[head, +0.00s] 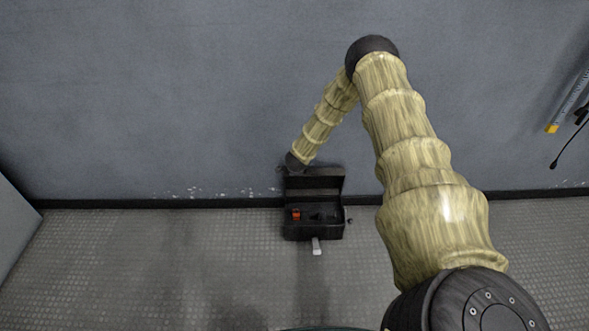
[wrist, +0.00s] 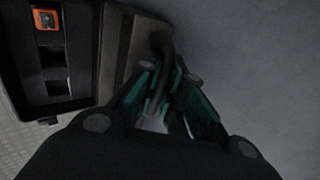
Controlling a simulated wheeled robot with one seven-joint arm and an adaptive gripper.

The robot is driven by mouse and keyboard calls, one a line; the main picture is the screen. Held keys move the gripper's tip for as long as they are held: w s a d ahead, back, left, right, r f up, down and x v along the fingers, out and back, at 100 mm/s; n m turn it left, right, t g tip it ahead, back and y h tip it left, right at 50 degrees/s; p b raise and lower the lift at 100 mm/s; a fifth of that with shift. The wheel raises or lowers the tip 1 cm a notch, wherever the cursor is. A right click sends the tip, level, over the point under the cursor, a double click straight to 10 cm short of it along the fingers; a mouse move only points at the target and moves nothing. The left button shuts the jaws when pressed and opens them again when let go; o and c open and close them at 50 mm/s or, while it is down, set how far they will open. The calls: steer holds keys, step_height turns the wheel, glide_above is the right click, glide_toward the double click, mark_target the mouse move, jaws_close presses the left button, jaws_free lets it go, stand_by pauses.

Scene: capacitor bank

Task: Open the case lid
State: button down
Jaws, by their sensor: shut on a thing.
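The dark case (head: 315,236) stands on the floor against the wall. Its lid (head: 325,184) is raised, roughly upright, and the inside shows. In the wrist view the lid (wrist: 117,50) stands between the case interior on the left and my gripper (wrist: 168,78). My gripper's green-sided fingers are closed around a dark curved handle (wrist: 160,45) beside the lid. The fingertips partly hide where the handle joins. In the head view my gripper is small and dark at the lid's upper left, and its fingers cannot be made out.
A red-orange item (head: 296,215) lies in the case and also shows in the wrist view (wrist: 46,20). A pale tab (head: 317,246) sticks out at the case's front. The wall (head: 180,100) is close behind. The floor (head: 150,260) to the left is clear.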

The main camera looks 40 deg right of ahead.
steer(key=c, duration=1.8)
jaws_free()
steer(key=shift+a, duration=0.1)
steer(key=shift+v, duration=5.95)
